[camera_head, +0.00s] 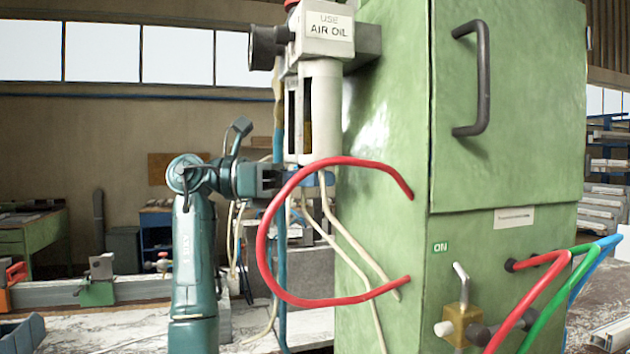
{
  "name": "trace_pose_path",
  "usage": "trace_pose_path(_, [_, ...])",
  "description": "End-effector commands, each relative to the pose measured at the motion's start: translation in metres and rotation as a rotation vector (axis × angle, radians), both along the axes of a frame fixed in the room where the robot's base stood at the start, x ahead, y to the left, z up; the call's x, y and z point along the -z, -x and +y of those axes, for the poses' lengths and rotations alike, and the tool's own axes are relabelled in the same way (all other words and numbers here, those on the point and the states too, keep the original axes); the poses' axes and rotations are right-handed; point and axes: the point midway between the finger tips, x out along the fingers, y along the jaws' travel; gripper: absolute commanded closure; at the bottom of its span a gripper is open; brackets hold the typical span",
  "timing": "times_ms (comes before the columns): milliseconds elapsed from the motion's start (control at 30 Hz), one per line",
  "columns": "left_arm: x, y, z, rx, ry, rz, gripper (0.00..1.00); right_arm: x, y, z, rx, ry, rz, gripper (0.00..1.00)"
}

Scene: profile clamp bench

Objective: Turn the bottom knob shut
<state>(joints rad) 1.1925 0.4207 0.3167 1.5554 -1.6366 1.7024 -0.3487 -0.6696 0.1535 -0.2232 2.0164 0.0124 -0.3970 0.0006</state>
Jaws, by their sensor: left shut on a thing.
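The air-oil unit (322,100), with a white label on top and a pale bowl below, is mounted at the left side of the green cabinet. The bottom knob (320,179), a small blue part, is under the bowl and partly hidden by a red hose. My left gripper (300,180) reaches in from the left at the height of the bowl's bottom and is shut on the knob. The hose crosses in front of its fingers, so the exact contact is hard to see. My right gripper is not in view.
The green cabinet (390,220) fills the right side. The red hose (268,240) loops out in front of the unit. Pale tubes (350,240) hang below the bowl. A brass valve (461,325) with a lever is low on the cabinet front. A workbench (110,330) stands behind my arm.

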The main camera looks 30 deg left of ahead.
Motion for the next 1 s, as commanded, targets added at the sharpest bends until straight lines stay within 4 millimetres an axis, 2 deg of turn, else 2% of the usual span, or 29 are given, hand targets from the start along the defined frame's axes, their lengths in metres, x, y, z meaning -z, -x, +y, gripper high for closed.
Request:
trace_pose_path(600, [0.0021,-0.0051,0.0044,-0.392,-0.005,0.001,0.98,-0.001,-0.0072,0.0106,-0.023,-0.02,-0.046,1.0])
trace_pose_path(1000, [0.0014,-0.0065,0.0059,-0.496,-0.002,0.004,0.98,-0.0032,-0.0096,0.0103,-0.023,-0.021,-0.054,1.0])
